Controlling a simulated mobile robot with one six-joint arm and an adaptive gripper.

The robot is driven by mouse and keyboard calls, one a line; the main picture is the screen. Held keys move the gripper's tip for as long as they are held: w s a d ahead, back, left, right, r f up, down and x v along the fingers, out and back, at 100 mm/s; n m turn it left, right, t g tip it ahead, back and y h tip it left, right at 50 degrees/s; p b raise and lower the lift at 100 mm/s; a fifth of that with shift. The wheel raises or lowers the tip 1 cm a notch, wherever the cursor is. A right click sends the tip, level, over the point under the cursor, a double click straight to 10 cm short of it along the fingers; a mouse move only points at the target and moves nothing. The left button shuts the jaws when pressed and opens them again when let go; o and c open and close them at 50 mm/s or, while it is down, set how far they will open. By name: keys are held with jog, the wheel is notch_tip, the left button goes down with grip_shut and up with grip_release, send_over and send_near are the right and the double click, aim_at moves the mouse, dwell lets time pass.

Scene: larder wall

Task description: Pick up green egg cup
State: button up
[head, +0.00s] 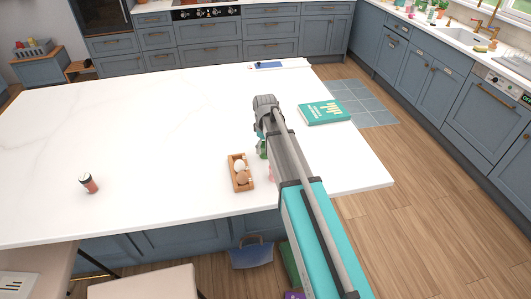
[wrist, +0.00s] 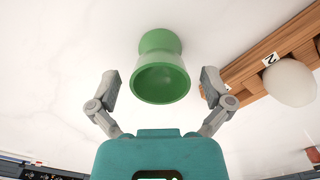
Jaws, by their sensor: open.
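The green egg cup (wrist: 160,68) is in the upper middle of the wrist view, with its wide round mouth towards me. It lies between the two spread fingers of my gripper (wrist: 160,80), with a gap on either side, so the jaws are open and empty. In the head view my arm hides most of this spot; a small green patch (head: 263,149) beside the arm appears to be the cup. My gripper's fingers cannot be made out in the head view.
A wooden egg rack (head: 232,176) with eggs stands left of my arm; it also shows at right in the wrist view (wrist: 262,50), close to the right finger. A teal book (head: 324,112) lies to the right. A small jar (head: 88,183) stands far left on the white worktop (head: 150,130), mostly clear.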

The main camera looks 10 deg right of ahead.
jog(key=c, duration=1.2)
jog(key=shift+r, duration=0.2)
notch_tip(320, 180, up, 2)
jog(key=p, duration=0.2)
jog(key=shift+p, duration=0.3)
jog(key=s+a+r+p, duration=0.9)
jog(key=s+r+p, duration=0.1)
jog(key=shift+s+r, duration=0.3)
jog(key=shift+s, duration=0.1)
